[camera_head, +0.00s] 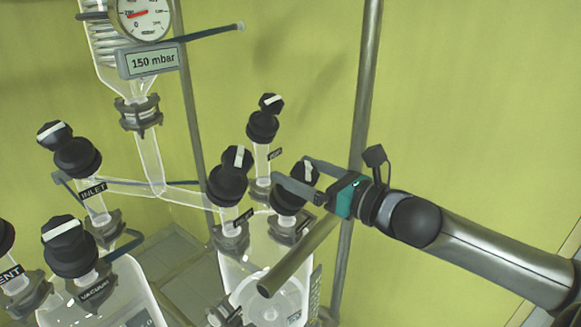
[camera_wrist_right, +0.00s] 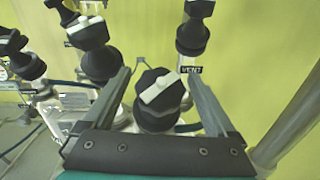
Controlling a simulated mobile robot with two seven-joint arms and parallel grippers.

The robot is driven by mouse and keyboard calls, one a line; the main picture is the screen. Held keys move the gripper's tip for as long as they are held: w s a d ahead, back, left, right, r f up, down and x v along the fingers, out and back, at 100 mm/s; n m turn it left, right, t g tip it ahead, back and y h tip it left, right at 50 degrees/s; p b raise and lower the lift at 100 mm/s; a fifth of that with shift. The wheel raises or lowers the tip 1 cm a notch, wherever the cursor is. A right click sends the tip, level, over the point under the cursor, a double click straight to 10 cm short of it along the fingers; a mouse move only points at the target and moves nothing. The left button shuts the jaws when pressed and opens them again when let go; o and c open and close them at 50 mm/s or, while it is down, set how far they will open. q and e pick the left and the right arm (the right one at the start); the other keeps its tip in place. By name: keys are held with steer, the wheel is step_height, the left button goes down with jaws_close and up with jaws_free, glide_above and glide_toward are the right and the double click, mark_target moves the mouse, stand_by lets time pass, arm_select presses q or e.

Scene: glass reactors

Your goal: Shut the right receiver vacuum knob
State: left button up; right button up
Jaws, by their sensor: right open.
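The right receiver (camera_head: 262,262) is a clear glass vessel with several black-capped valves on top. One black knob (camera_head: 304,173) with a white bar sits between the fingers of my right gripper (camera_head: 289,169). My right gripper is open, one finger on each side of this knob. In the right wrist view the knob (camera_wrist_right: 160,92) stands midway between the fingers, with a gap on both sides. Its white bar lies diagonally. Its label is partly hidden and I cannot read it. My left gripper is not in view.
Close by are another receiver knob (camera_head: 237,160) on the left and the VENT knob (camera_wrist_right: 194,35) behind. The left receiver's VACUUM knob (camera_head: 63,230) and INLET knob (camera_head: 55,135) stand further left. A metal rod (camera_head: 300,258) passes just below the gripper. A gauge (camera_head: 143,16) hangs above a 150 mbar display.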

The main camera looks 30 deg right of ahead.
steer(key=shift+x, duration=1.2)
steer(key=shift+c, duration=0.4)
steer(key=c, duration=1.3)
steer(key=shift+m+h, duration=0.5)
